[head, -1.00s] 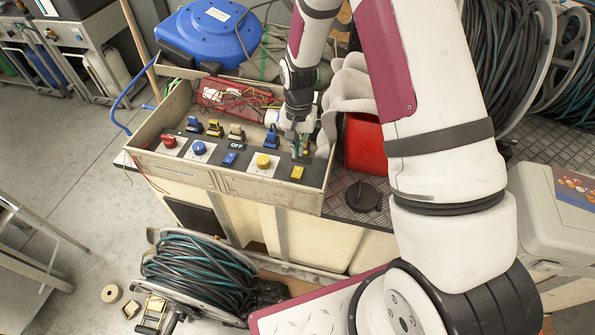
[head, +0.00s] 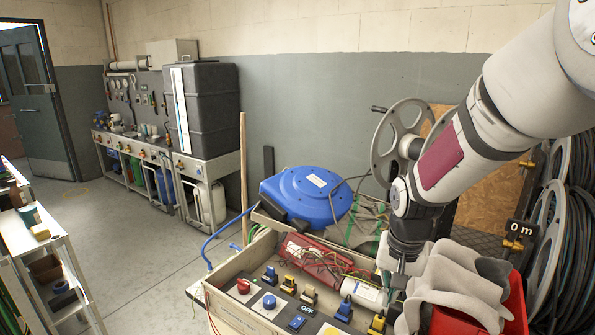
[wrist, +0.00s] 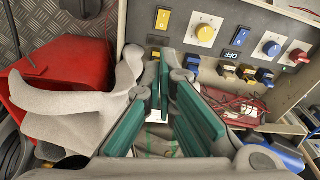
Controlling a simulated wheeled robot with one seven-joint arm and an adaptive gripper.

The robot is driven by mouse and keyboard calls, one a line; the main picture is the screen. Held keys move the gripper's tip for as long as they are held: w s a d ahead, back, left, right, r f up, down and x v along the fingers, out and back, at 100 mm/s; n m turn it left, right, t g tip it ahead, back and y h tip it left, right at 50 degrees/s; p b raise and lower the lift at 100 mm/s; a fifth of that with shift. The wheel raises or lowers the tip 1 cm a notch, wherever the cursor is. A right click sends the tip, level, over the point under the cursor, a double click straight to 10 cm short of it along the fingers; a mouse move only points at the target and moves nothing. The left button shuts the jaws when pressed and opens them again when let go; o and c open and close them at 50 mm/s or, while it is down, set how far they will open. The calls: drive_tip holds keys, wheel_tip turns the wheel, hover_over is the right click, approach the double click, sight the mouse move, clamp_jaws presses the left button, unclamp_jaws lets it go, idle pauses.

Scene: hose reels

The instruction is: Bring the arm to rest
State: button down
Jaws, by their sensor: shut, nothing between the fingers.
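My gripper (wrist: 162,68) shows in the wrist view with its green finger pads drawn together and nothing held. In the head view my gripper (head: 396,275) points down beside the grey cloth (head: 458,288), which partly hides its tips. The switch panel (wrist: 268,33) is at the top of the wrist view, with red, blue and yellow knobs and an "OFF" label. In the head view the panel (head: 283,312) lies to the left of and below the gripper. I cannot tell whether the fingers touch anything.
A red container (head: 512,312) holds the cloth, close to the right of my gripper. A blue reel (head: 307,196) stands behind the open box, with red parts and wires (head: 308,252) inside it. A grey reel (head: 400,142) is behind my arm. Open floor (head: 140,240) lies left.

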drive_tip(key=s+r+n+t, duration=0.1)
drive_tip(key=s+r+n, duration=0.1)
drive_tip(key=s+r, duration=0.6)
drive_tip(key=s+r+n+t, duration=0.2)
drive_tip(key=s+r, duration=0.6)
drive_tip(key=s, duration=0.6)
drive_tip(key=shift+s+n, duration=0.3)
idle(0.5)
